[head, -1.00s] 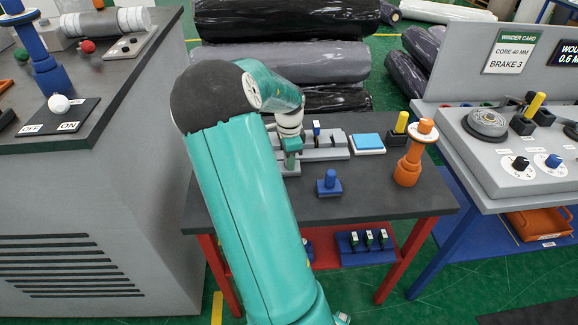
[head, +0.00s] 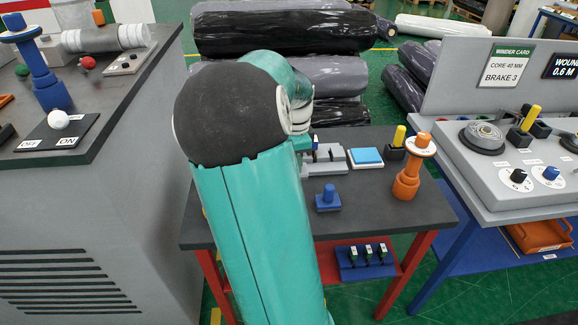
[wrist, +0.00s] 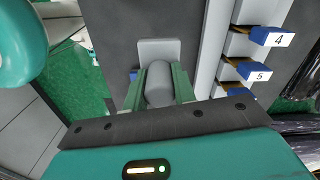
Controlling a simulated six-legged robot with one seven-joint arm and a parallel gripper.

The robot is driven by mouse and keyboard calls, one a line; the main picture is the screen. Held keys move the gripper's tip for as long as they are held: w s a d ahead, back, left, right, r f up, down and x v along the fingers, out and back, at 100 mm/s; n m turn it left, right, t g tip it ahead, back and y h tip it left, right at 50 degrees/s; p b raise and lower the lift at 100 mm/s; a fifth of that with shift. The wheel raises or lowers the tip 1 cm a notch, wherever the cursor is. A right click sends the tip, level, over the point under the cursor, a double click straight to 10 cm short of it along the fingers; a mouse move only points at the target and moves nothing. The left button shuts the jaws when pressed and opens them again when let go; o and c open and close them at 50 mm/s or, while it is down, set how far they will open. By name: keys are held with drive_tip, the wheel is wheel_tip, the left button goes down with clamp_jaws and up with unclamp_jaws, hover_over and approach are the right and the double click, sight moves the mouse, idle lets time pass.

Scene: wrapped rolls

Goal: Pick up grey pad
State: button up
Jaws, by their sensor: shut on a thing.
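The grey pad (wrist: 158,50) shows in the wrist view as a light grey plate with a rounded grey grip. My gripper (wrist: 159,88) has its two green fingers on either side of that grip, shut on it. The dark table top (wrist: 195,20) lies beyond the plate; I cannot tell whether the plate touches it. In the head view my arm hides the gripper and the grey pad.
A blue knobbed block (head: 327,198) stands on the dark table. A grey rack (head: 328,160), a blue-topped pad (head: 367,156), a yellow-handled piece (head: 397,140) and an orange spindle (head: 408,175) stand there too. Numbered blue tabs (wrist: 258,72) are close right in the wrist view.

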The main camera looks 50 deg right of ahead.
drive_tip(key=s+a+r, duration=0.4)
drive_tip(key=s, duration=0.4)
drive_tip(key=o, duration=0.4)
drive_tip(key=shift+r, duration=0.1)
drive_tip(key=shift+s, duration=0.1)
drive_tip(key=shift+c, duration=1.3)
